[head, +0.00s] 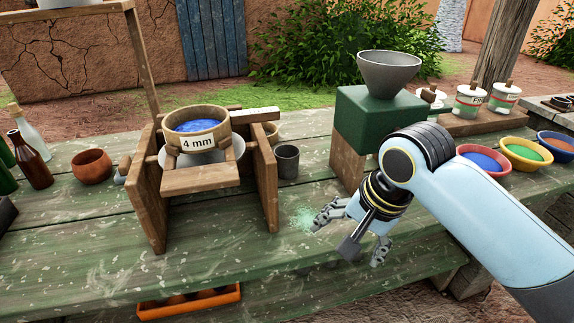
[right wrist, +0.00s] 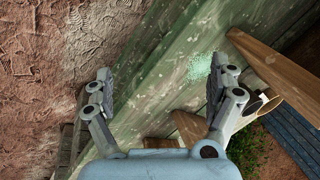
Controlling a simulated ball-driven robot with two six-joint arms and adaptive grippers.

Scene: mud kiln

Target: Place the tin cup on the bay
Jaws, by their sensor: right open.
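The grey tin cup (head: 287,161) stands upright on the green plank table, just right of a wooden stand. I cannot make it out for sure in the right wrist view. My right gripper (head: 348,242) is open and empty above the front of the table, in front of and to the right of the cup, apart from it. Its spread fingers also show in the right wrist view (right wrist: 163,85). I cannot tell which part of the scene is the bay. My left gripper is not in view.
The wooden stand (head: 266,180) holds a sieve (head: 198,143) marked "4 mm" with blue material in it. A pale green powder patch (head: 302,218) lies by my right gripper. A green box with a funnel (head: 388,72) stands behind. Coloured bowls (head: 527,152) are at right, bottles (head: 30,160) at left.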

